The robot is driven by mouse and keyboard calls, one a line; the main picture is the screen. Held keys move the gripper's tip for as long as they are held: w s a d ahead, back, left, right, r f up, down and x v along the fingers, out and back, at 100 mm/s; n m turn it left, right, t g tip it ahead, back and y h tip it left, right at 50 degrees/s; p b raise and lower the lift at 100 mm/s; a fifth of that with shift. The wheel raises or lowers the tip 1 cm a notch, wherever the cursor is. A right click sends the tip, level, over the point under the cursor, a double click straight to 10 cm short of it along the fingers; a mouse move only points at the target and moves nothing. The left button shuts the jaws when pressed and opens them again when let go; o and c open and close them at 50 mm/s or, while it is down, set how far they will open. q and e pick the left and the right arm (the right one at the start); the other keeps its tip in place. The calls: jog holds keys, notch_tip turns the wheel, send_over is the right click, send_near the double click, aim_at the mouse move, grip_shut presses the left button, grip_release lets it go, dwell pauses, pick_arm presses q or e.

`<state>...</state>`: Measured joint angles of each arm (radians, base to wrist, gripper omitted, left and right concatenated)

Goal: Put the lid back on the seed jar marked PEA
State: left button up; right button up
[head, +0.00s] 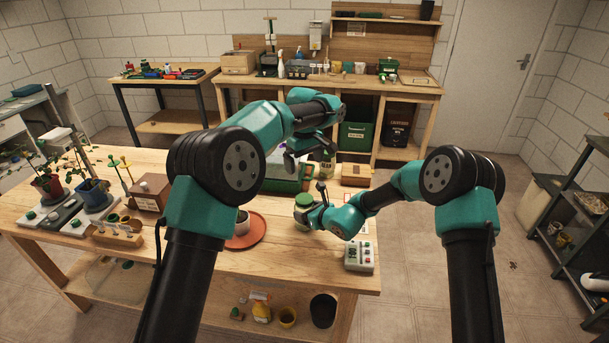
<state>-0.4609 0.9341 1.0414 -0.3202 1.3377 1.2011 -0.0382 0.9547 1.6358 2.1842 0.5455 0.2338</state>
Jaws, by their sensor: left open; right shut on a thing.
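A round green lid (304,199) is at the front right part of the wooden bench. My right gripper (309,200) is shut on it, one dark finger standing up at its far right side. A pale jar body (301,215) shows just under the lid; I cannot tell whether they touch, and no marking is readable there. My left gripper (297,157) is open and empty, higher and farther back, over the green case. A second jar (327,168) with a green top and a small label stands behind, right of my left gripper; its label is too small to read surely.
A green case (288,180) and a brown box (356,174) stand at the back of the bench. A terracotta saucer (260,232) with a pot is left of the jar. A pale device with buttons (359,256) lies at the front right. Potted seedlings (92,193) crowd the left.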

pick_arm(q)
notch_tip(320, 180, up, 2)
jog(key=shift+r, duration=0.25)
pick_arm(e)
jog(key=o, duration=1.7)
jog(key=shift+o, duration=0.2)
jog(key=v, duration=1.7)
jog(key=shift+r, duration=0.25)
jog(key=shift+d, duration=0.1)
